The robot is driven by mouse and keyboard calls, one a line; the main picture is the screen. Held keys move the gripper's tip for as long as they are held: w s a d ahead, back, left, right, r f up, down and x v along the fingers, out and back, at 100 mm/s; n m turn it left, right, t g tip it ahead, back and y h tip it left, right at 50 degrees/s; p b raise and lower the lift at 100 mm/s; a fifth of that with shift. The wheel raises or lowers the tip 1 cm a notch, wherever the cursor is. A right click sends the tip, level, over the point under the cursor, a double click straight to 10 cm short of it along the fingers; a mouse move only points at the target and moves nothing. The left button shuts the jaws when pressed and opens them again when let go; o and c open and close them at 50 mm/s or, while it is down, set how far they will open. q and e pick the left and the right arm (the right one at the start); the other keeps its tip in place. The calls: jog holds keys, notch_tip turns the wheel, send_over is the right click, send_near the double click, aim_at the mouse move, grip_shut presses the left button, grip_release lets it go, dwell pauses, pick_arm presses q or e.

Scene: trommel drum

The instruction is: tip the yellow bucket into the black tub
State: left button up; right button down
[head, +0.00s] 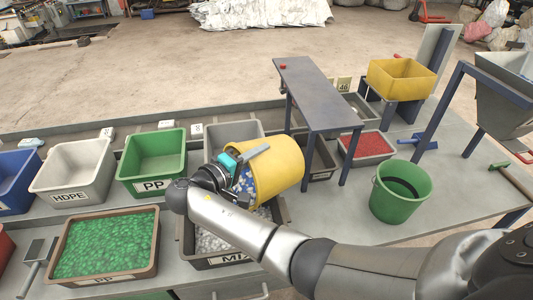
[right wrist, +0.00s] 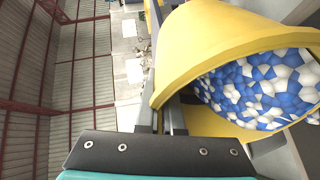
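The yellow bucket (head: 281,168) is held tilted, its mouth facing left and down, in the head view. Blue and white pieces (right wrist: 265,85) fill its mouth in the right wrist view, where the bucket's yellow wall (right wrist: 215,35) is close to the camera. My right gripper (head: 250,156) is shut on the bucket at its rim. The black tub (head: 238,260), with a partly hidden label starting "MI", is below the bucket and my right arm. Pale grey and white pieces (head: 212,241) lie in it. The bucket and arm hide part of the tub. My left gripper is not in view.
A green PP bin (head: 153,167) and a white HDPE bin (head: 72,172) stand to the left. A tray of green pieces (head: 106,246) is in front. A blue-grey raised stand (head: 312,95) is just right of the bucket. A green bucket (head: 399,205) stands further right.

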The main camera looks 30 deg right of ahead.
jog(key=a+n+t+h+b, duration=0.1)
jog(key=a+t+h+b, duration=0.1)
jog(key=a+h+b, duration=0.2)
jog(key=shift+s+a+h+b, duration=0.3)
jog(key=shift+s+a+b, duration=0.1)
jog(key=shift+a+b, duration=0.9)
dwell(0.6)
